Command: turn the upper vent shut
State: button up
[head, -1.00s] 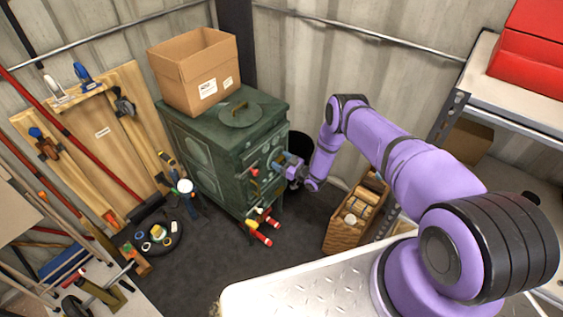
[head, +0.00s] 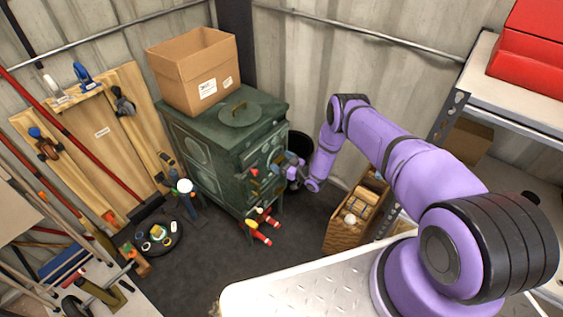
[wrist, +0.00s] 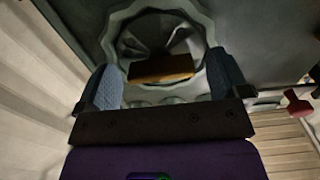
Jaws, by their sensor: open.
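The dark green stove (head: 215,150) stands in the corner. In the wrist view a round vent (wrist: 125,42) with a scalloped pale rim fills the top middle, with a brown bar-shaped tab (wrist: 162,68) across it. My gripper (wrist: 161,72) is open, with one blue fingertip left of the tab and one right of it. Gaps show between the tab and both fingertips. In the head view my gripper (head: 284,160) is at the stove's front, and it mostly hides the vent there.
A red knob (wrist: 299,106) sits to the right in the wrist view. A cardboard box (head: 194,72) and a round lid (head: 240,113) are on top.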

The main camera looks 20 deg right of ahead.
jog(key=v, duration=1)
jog(key=shift+s, duration=0.2)
jog(key=shift+d, duration=0.1)
